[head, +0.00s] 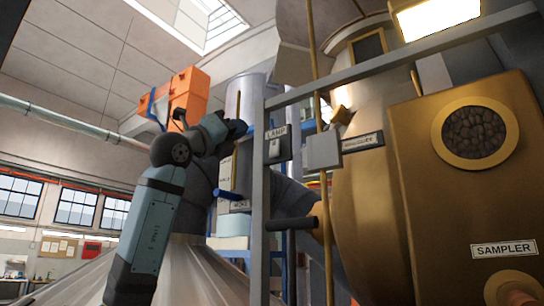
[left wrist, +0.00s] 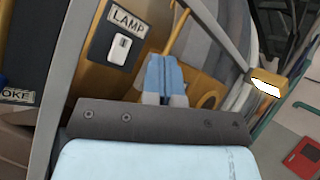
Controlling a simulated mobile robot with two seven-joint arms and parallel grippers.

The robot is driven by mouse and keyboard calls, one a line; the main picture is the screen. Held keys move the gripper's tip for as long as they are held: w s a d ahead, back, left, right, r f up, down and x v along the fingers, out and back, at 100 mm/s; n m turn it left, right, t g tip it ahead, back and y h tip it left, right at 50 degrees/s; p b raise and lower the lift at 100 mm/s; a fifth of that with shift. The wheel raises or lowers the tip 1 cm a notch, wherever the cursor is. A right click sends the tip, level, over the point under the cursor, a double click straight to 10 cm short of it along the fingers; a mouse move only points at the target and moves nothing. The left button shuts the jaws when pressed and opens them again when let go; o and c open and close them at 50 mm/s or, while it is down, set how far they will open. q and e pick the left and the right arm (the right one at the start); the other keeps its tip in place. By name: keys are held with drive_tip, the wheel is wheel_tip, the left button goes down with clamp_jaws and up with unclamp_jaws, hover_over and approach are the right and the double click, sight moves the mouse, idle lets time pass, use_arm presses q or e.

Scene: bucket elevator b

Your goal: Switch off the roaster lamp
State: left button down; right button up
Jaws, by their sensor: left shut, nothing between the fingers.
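The lamp switch (head: 274,147) is a small pale rocker on a dark plate under a LAMP label, fixed to a grey upright post. It also shows in the left wrist view (left wrist: 121,47), on the left. The roaster lamp (head: 436,15) glows bright at the top right of the head view. My left gripper (head: 251,130) is just left of the switch plate, partly hidden by the post. In the left wrist view its blue fingers (left wrist: 163,72) are shut and empty, to the right of and below the switch. I cannot tell whether they touch anything. My right gripper is not in view.
The grey post (head: 258,220) and a slanted rail (head: 400,52) stand close to my left gripper. A grey box (head: 324,151) is just right of the switch. The brass SAMPLER housing (head: 440,200) fills the right side.

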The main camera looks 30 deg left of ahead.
use_arm(q)
drive_tip(key=shift+s+r, duration=0.1)
drive_tip(key=shift+r, duration=0.05)
drive_tip(key=p, duration=0.3)
approach(275, 142)
wheel_tip(275, 142, up, 3)
drive_tip(key=w+d, duration=0.1)
drive_tip(key=shift+w+d, duration=0.15)
drive_tip(key=shift+w, duration=0.4)
drive_tip(key=shift+w+d, duration=0.15)
drive_tip(key=shift+w, duration=0.4)
drive_tip(key=shift+w, duration=0.1)
idle(1.2)
drive_tip(key=shift+w, duration=0.35)
